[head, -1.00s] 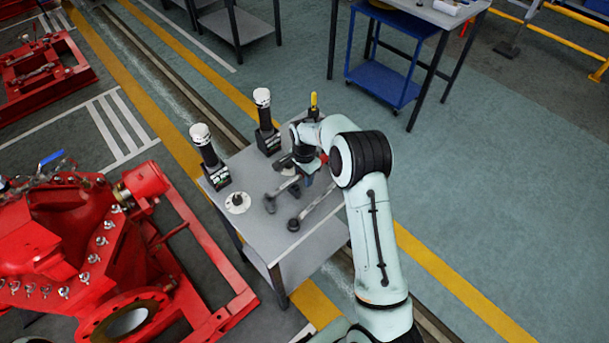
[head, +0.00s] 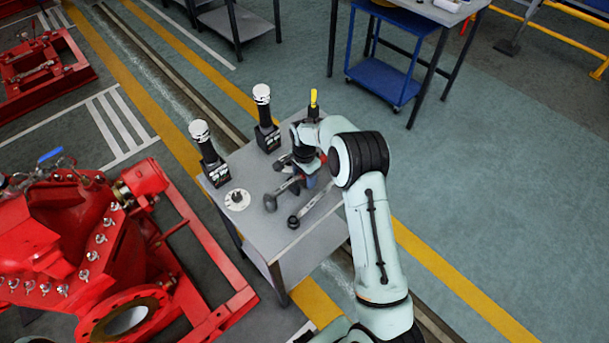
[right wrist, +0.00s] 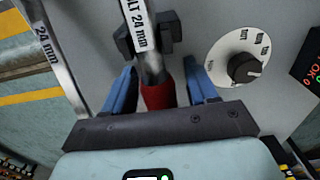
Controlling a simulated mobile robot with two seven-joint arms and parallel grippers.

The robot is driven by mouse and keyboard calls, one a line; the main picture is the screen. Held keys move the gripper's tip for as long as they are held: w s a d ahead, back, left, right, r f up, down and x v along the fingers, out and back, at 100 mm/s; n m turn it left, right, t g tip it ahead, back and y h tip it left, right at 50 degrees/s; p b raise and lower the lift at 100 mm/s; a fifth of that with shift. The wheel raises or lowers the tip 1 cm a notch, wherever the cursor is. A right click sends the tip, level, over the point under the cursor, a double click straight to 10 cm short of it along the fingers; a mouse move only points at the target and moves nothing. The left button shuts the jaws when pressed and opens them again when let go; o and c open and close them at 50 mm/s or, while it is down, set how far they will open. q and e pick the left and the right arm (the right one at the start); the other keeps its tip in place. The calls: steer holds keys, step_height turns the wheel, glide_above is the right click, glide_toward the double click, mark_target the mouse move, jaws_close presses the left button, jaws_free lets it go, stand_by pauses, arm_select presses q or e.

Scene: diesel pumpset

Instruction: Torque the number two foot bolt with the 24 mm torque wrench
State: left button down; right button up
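Two grey wrenches lie side by side at the small table. The one beneath my right gripper (head: 308,178) shows in the head view (head: 283,190) and, in the right wrist view (right wrist: 143,40), carries a partly cut-off label ending "LT 24 mm". Its red grip (right wrist: 158,96) is between my blue fingers (right wrist: 160,88), with a narrow gap visible, so the gripper looks open around it. The other wrench (head: 318,203) is labelled "24 mm" in the right wrist view (right wrist: 52,50). The number two foot bolt cannot be picked out on the red pumpset (head: 75,240). My left gripper is out of view.
The grey table (head: 265,235) also bears a white dial disc (head: 237,200) and two black upright tools (head: 207,150) (head: 264,115) with white tops. A yellow-handled tool (head: 314,100) stands at its far edge. A blue cart (head: 385,80) stands behind; open floor lies to the right.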

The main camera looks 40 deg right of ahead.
stand_by(0.3)
step_height(320, 180, up, 14)
steer(key=shift+f, duration=0.25)
steer(key=shift+a+f, duration=0.1)
stand_by(0.6)
